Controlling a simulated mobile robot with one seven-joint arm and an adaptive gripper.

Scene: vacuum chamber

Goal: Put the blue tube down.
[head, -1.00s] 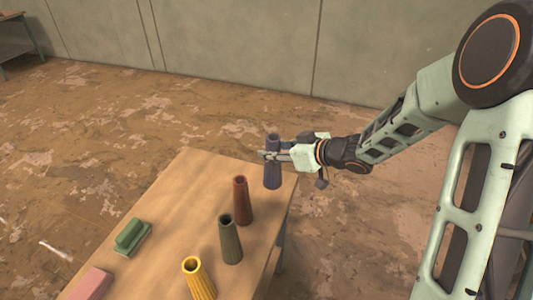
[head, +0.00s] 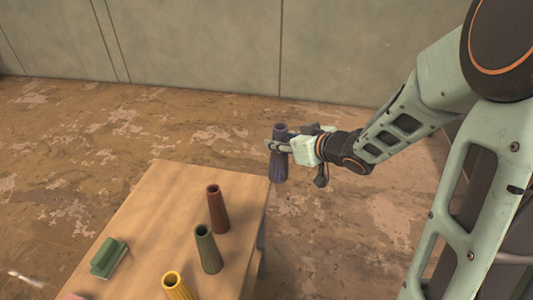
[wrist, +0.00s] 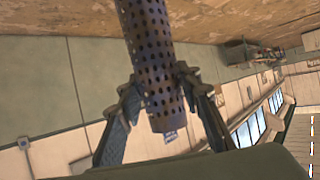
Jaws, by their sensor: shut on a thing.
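The blue tube (head: 279,173) is upright in my gripper (head: 278,147) in the head view. It appears just past the right edge of the wooden table (head: 180,195), near the far right corner, over the floor. Its height relative to the tabletop is hard to tell. In the wrist view the blue tube (wrist: 148,45) shows as a perforated dark blue cylinder, and my gripper (wrist: 160,92) has a finger on each side of it, shut on it.
A red tube (head: 217,212), a green tube (head: 208,252) and a yellow tube (head: 178,288) stand in a row along the table's right side. A green block with a handle (head: 107,258) lies at the left. The table's far part is bare.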

